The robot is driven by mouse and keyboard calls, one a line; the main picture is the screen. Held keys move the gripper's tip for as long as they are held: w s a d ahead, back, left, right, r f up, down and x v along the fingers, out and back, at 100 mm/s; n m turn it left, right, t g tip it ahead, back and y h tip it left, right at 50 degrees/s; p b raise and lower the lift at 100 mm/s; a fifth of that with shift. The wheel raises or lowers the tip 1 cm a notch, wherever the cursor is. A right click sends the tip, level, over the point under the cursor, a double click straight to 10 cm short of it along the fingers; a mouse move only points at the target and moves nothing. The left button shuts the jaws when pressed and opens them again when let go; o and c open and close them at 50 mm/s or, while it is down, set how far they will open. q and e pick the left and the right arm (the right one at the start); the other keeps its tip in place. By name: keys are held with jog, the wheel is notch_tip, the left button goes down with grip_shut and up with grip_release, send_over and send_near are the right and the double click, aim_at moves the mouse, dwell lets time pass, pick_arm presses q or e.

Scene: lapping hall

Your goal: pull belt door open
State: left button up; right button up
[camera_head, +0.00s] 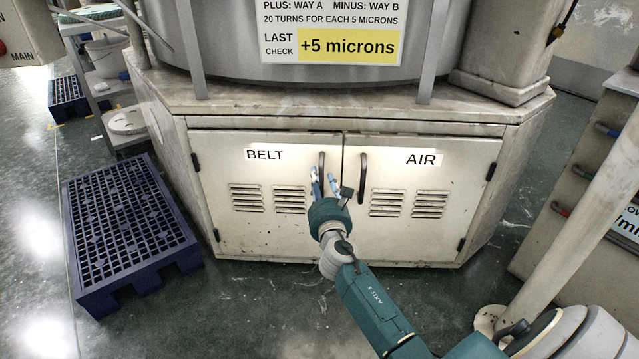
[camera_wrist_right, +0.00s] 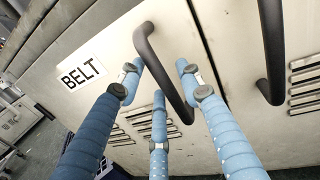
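The belt door (camera_head: 265,182) is the left cream door of the cabinet, labelled BELT, and it is shut. Its dark bar handle (camera_head: 321,165) stands upright near the door's right edge. My right gripper (camera_head: 325,178) has blue fingers and is in front of this door, just below the handle in the head view. In the right wrist view the belt handle (camera_wrist_right: 165,75) shows between the spread fingers of the gripper (camera_wrist_right: 160,82). The fingers are apart; I see no clear grip, and contact cannot be told. My left gripper is not in view.
The AIR door (camera_head: 420,185) with its own handle (camera_head: 363,178) is beside it on the right, also shut. A blue grated pallet (camera_head: 125,225) lies on the floor to the left. A pale post (camera_head: 575,215) stands at the right. Floor before the belt door is clear.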

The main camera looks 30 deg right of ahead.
jog(key=shift+w+d, duration=0.2)
jog(key=shift+w, duration=0.25)
jog(key=shift+c, duration=0.2)
grip_shut()
